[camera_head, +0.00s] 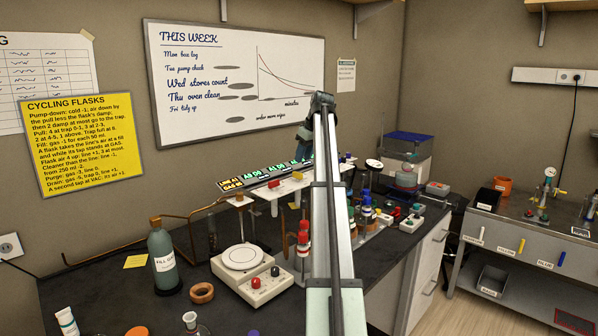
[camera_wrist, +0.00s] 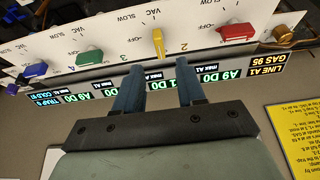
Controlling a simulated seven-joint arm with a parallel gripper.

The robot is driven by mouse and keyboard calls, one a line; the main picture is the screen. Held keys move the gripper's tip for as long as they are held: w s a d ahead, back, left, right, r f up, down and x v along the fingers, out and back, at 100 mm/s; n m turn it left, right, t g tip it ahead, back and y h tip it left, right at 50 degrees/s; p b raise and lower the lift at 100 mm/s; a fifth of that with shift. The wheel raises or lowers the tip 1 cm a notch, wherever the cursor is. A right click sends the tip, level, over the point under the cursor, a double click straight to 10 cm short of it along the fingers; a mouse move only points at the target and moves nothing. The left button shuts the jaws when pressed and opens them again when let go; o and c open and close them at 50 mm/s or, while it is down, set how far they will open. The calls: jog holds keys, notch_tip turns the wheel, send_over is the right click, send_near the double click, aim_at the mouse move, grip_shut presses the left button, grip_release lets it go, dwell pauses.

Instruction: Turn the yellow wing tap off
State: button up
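The yellow wing tap (camera_wrist: 158,42) sits on the white panel (camera_wrist: 107,44) in the wrist view, which shows the panel upside down. Its wing runs roughly up and down in the picture, near the printed 2. SLOW, VAC and OFF marks are printed along the panel; which mark the tap points at is unclear. My gripper (camera_wrist: 157,72) is open and empty, its two blue fingers spread either side of the tap's line. The fingertips appear just short of the tap, with no clear contact.
A green tap (camera_wrist: 89,56) and a red tap (camera_wrist: 236,33) flank the yellow one, with a blue tap (camera_wrist: 35,70) farther left. Lit displays (camera_wrist: 268,63) run along the panel edge. A hotplate (camera_head: 243,257) and gas bottle (camera_head: 163,258) stand on the bench.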

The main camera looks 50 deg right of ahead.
aim_at(298, 173)
jog(key=x, duration=0.7)
jog(key=shift+f, duration=0.15)
grip_shut()
